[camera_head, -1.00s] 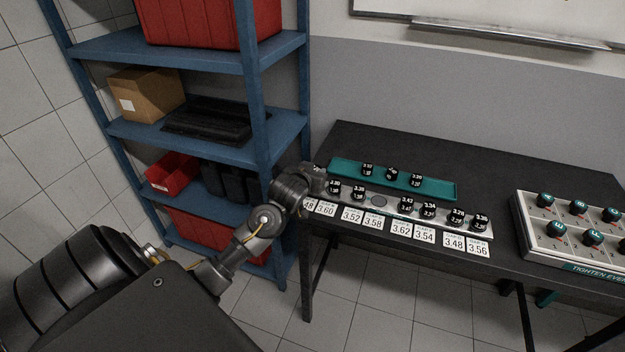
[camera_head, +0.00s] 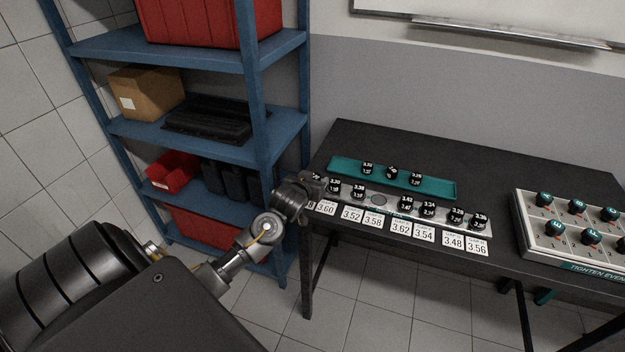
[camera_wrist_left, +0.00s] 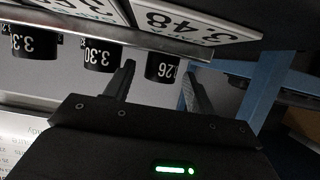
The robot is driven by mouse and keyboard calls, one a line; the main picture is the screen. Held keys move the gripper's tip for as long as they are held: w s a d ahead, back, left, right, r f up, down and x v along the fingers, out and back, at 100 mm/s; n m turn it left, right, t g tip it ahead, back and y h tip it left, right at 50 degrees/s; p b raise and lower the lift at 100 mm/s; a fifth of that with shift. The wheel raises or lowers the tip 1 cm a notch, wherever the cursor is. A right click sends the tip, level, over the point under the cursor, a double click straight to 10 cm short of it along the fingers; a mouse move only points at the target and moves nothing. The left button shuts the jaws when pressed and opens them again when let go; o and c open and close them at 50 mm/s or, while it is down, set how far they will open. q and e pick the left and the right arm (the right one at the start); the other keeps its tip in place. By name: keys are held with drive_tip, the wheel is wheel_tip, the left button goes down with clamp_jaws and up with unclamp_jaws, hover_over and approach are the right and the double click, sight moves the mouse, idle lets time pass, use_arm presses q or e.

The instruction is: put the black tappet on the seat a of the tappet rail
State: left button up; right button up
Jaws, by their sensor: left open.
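The pale tappet rail (camera_head: 447,223) lies along the front of the black table, with several black numbered tappets on it and one bare round spot (camera_head: 379,199). Three more black tappets, one of them at the right (camera_head: 416,179), stand in the teal tray (camera_head: 436,187) behind the rail. My left gripper (camera_head: 315,181) is at the rail's left end. In the left wrist view its open fingers (camera_wrist_left: 158,72) stand on either side of a black tappet marked "26" (camera_wrist_left: 163,69); I cannot tell whether they touch it. Which spot is seat a is not readable. My right gripper is out of view.
White number cards (camera_head: 400,228) line the rail's front. A box with several dark green-topped knobs (camera_head: 528,210) stands at the table's right. A blue shelf (camera_head: 262,110) stands close to the left of the table. The table behind the teal tray is clear.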

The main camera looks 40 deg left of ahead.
use_arm(q)
drive_tip(key=shift+r, duration=0.15)
drive_tip(key=v, duration=1.2)
drive_tip(key=shift+b, duration=0.4)
